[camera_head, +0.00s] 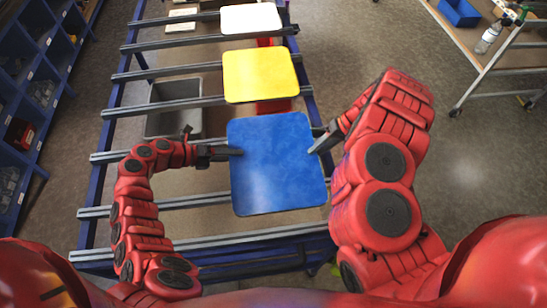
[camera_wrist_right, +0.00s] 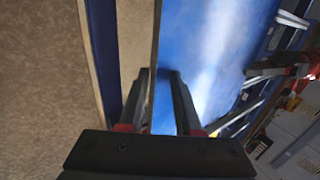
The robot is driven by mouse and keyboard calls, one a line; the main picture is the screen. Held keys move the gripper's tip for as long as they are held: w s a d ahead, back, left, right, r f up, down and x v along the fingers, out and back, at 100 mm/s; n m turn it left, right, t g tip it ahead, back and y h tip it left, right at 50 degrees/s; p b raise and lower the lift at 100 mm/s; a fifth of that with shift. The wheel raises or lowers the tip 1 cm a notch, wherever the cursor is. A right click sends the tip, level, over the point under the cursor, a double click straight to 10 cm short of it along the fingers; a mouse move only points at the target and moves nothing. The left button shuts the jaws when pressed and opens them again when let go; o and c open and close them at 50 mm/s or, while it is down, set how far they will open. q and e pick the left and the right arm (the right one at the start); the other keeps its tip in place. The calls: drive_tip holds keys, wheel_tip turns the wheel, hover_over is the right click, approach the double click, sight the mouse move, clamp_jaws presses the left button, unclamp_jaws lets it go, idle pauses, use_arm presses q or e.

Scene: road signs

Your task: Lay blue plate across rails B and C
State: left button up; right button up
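The blue plate (camera_head: 275,180) is a square with rounded corners in the middle of the head view, above the rails. My left gripper (camera_head: 238,152) is shut on its left edge. The plate covers part of two rails, one at the middle (camera_head: 118,156) and one nearer me (camera_head: 120,210). No rail letters are readable. Whether its underside touches the rails cannot be told.
A yellow plate (camera_head: 260,75) and a white plate (camera_head: 250,18) lie on rails farther back. A grey bin (camera_head: 174,118) stands under the rails at left. Blue shelving (camera_head: 40,70) is at far left, and a wheeled table (camera_head: 480,50) at upper right.

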use_arm(q)
drive_tip(key=c, duration=0.5)
use_arm(e)
clamp_jaws()
use_arm(q)
clamp_jaws()
use_arm(e)
drive_tip(key=shift+s, duration=0.1)
